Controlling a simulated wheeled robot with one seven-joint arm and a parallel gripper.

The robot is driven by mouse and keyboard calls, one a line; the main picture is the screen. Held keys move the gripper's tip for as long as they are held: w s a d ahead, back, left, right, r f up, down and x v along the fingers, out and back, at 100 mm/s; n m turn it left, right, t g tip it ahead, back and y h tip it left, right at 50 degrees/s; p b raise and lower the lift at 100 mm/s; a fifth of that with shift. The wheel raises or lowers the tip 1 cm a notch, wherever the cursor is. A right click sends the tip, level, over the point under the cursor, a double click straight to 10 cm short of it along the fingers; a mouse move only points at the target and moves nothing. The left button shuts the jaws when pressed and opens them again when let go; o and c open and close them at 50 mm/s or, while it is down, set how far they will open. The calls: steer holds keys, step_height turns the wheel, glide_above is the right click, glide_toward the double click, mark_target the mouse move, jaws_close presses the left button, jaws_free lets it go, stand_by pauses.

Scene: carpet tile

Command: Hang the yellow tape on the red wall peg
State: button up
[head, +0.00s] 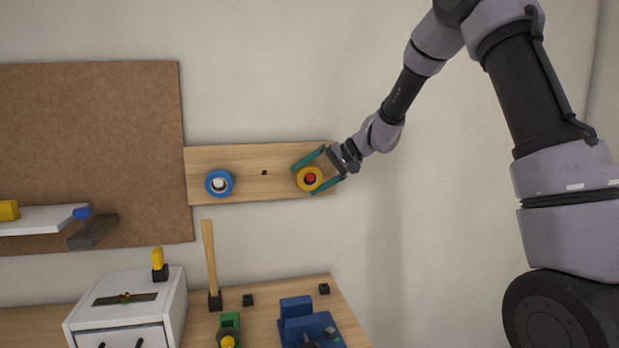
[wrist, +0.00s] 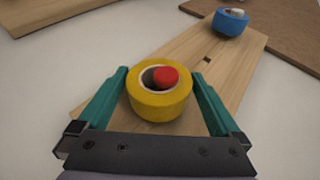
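The yellow tape (head: 301,186) is a ring around the red wall peg (head: 311,178), on the right part of a wooden board on the wall. In the wrist view the red peg end (wrist: 166,76) shows inside the hole of the tape (wrist: 160,103), toward its upper right. My gripper (head: 303,181) has its teal fingers spread on either side of the tape. In the wrist view the fingers (wrist: 160,72) look slightly apart from the tape's sides, so the gripper appears open around it. The tape's contact with the board is hidden.
A blue tape (head: 211,190) hangs on a white peg left of the yellow one, with a small dark hole between them. The wooden board (head: 240,159) is beside a brown panel (head: 90,120). Below are a white drawer box (head: 174,303), a mallet (head: 209,255) and a blue tool (head: 300,322).

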steer(key=v, duration=1.1)
steer(key=s+d+r+m+t+h, duration=0.1)
steer(key=s+d+r+h, duration=0.1)
steer(key=s+d, duration=0.4)
steer(key=s+d+r+m+t+h, duration=0.1)
steer(key=s+d+h, duration=0.3)
steer(key=s, duration=0.8)
steer(key=s+d+r+m+t+h, duration=0.2)
steer(key=s+d+m+t+h, duration=0.1)
steer(key=s+d, duration=0.5)
steer(key=shift+s+d+r, duration=0.2)
steer(key=shift+s+r, duration=0.2)
steer(key=shift+s, duration=0.3)
